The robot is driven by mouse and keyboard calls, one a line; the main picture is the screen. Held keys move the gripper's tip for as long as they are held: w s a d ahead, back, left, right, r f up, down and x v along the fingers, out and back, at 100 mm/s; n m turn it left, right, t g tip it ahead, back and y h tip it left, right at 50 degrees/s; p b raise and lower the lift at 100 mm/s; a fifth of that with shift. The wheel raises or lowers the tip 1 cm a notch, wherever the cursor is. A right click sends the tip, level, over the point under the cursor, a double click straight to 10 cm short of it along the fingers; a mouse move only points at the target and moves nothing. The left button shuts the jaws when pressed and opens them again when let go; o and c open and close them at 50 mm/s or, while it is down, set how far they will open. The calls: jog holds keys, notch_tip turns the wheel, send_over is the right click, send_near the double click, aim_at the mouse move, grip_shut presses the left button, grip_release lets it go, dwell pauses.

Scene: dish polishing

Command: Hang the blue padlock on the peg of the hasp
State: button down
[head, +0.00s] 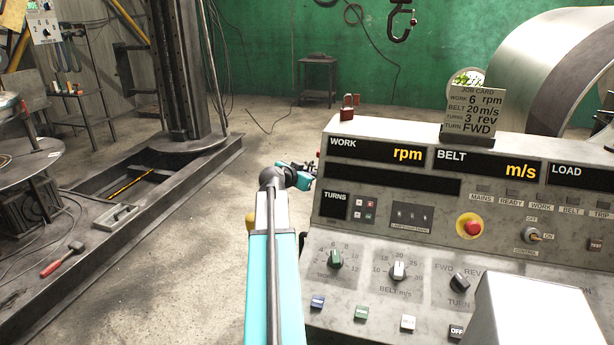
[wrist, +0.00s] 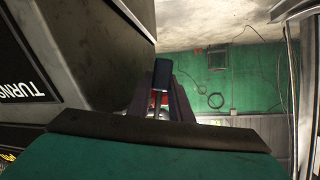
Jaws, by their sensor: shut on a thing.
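My gripper (wrist: 162,97) is shut on a small dark blue block, which looks like the blue padlock (wrist: 162,73), between its two dark fingers in the wrist view. Its shackle cannot be made out. In the head view my gripper (head: 301,167) is at the left side of the control console, below its top edge, and the padlock cannot be told apart there. A bit of red shows between the fingers, just below the padlock in the wrist view; I cannot tell what it is. The hasp and its peg cannot be made out in either view.
The control console (head: 386,222) fills the right, close beside my arm. The floor (head: 205,250) left of my arm is open, up to a metal machine frame (head: 120,200).

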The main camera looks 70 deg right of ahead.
jog(key=shift+s+f, duration=0.1)
dwell(0.8)
jog(key=c, duration=1.5)
grip_release()
jog(key=shift+c, duration=0.2)
jog(key=shift+b, duration=0.3)
jog(key=shift+a, duration=0.15)
jog(key=b+v, duration=0.2)
jog(key=v, duration=1.1)
jog(key=shift+a+b, duration=0.25)
jog(key=shift+b, duration=0.15)
